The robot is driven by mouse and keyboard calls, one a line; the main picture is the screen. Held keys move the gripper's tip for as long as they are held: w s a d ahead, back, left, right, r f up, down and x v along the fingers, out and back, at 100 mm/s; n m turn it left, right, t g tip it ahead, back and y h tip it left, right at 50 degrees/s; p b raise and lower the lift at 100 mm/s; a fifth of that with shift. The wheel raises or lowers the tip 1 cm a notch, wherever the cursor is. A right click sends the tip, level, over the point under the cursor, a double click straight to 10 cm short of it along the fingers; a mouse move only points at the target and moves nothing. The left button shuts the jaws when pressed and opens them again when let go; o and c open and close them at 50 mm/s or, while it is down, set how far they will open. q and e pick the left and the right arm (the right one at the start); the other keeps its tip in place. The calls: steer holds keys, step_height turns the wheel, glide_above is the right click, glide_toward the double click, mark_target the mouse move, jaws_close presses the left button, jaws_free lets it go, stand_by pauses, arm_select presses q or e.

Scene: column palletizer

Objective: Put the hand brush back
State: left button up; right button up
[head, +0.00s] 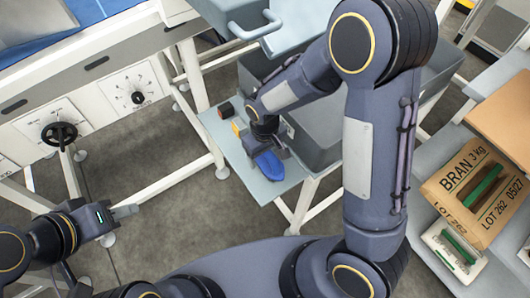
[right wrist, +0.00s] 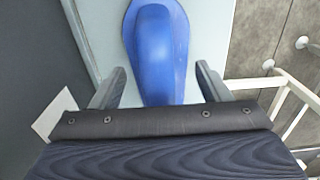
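The blue hand brush (head: 269,165) lies on the pale grey side shelf, near its front corner. In the right wrist view the blue brush (right wrist: 158,50) points in between the two fingers. My right gripper (right wrist: 161,70) is open, with one finger on each side of the brush and a visible gap on both sides. In the head view my right gripper (head: 265,147) is just behind the brush and partly hidden by its own arm. My left gripper (head: 118,224) is at the lower left, away from the brush, empty, with its fingers apart.
A white machine frame (head: 120,95) is at left; a bran sack (head: 475,190) is at right.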

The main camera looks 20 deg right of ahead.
steer(key=shift+o, duration=0.3)
steer(key=shift+r, duration=0.5)
step_height(320, 180, up, 6)
steer(key=shift+r+p, duration=0.15)
steer(key=shift+p, duration=0.2)
steer(key=shift+d+r, duration=0.1)
steer(key=shift+r, duration=0.35)
steer(key=s+d+r+m+t+y, duration=0.2)
steer(key=s+d+r, duration=0.2)
steer(key=s, duration=0.4)
steer(key=s+d+r+m+t+y, duration=0.1)
steer(key=s+d+r+m+t, duration=0.2)
steer(key=s+d+r, duration=0.2)
steer(key=s+r, duration=0.2)
steer(key=s, duration=0.1)
steer(key=shift+s+m+t+y, duration=0.3)
steer(key=shift+s+y, duration=0.05)
steer(key=shift+y, duration=0.05)
steer(key=shift+d, duration=0.1)
